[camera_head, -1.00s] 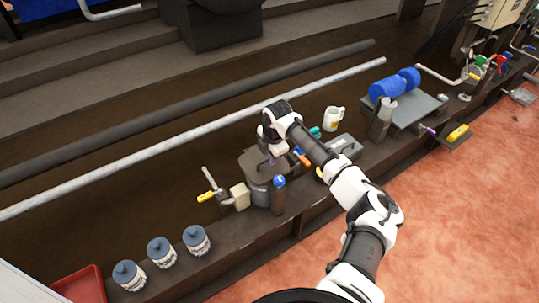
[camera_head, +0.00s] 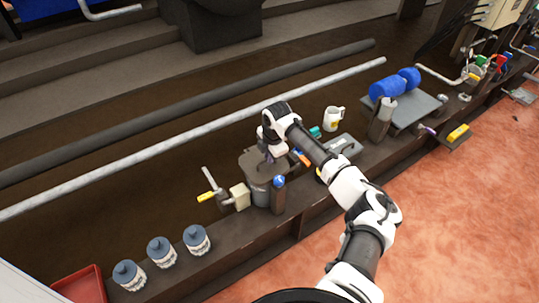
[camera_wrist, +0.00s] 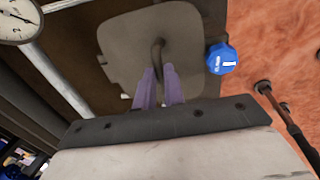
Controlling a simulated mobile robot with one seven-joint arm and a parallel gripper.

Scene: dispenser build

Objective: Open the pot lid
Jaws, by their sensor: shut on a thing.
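The pot (camera_head: 261,188) stands on the long brown ledge, with its grey-brown lid (camera_head: 252,162) on top. In the wrist view the lid (camera_wrist: 120,45) is a rounded square plate with a curved handle (camera_wrist: 157,55) rising from its middle. My gripper (camera_head: 271,156) is above the lid. In the wrist view its purple fingers (camera_wrist: 160,88) are closed together at the near end of the handle and shut on it. The lid looks seated on the pot; I cannot tell whether there is a gap beneath it.
A blue-capped bottle (camera_head: 278,193) stands close by the pot, its cap (camera_wrist: 221,59) beside the lid. A beige block (camera_head: 240,196) is to the left. Several dark-lidded jars (camera_head: 161,251) line the ledge at lower left.

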